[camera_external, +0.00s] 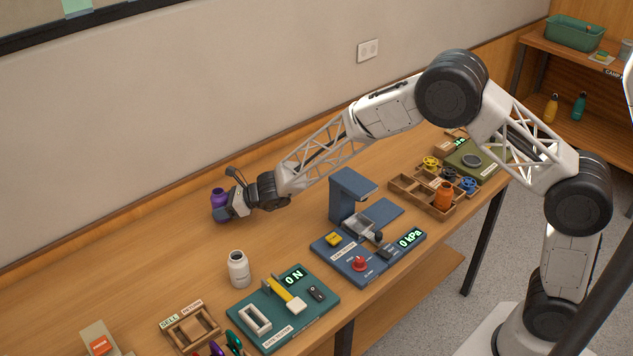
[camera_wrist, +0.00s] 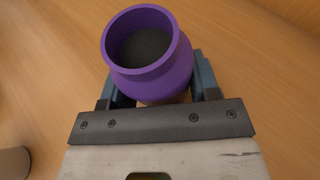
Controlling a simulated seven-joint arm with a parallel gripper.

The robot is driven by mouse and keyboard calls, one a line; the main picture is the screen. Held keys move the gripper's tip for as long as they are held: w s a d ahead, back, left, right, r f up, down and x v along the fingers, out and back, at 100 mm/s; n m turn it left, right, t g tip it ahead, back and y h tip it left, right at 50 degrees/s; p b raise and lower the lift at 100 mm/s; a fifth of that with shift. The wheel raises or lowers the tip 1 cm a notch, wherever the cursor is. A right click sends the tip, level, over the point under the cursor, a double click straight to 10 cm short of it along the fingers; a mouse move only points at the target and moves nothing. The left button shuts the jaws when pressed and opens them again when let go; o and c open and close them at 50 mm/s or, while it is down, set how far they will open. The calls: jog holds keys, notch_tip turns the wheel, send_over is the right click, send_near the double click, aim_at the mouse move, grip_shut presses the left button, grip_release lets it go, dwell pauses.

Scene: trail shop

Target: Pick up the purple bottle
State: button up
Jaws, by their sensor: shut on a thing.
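The purple bottle (camera_external: 219,197) is at the far left end of my arm, near the back of the wooden table. In the wrist view the purple bottle (camera_wrist: 147,50) shows its round open mouth and dark inside, with no cap on it. My gripper (camera_external: 228,211) is shut on the bottle, and in the wrist view its two fingers (camera_wrist: 165,92) sit on either side of the body. The lower part of the bottle is hidden by the gripper. I cannot tell whether its base touches the table.
A white bottle (camera_external: 238,269) stands in front of the gripper. The table left of the gripper is clear.

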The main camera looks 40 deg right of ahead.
notch_tip(320, 180, up, 27)
dwell(0.5)
jog(key=shift+r, duration=0.1)
jog(key=shift+d, duration=0.1)
dwell(0.5)
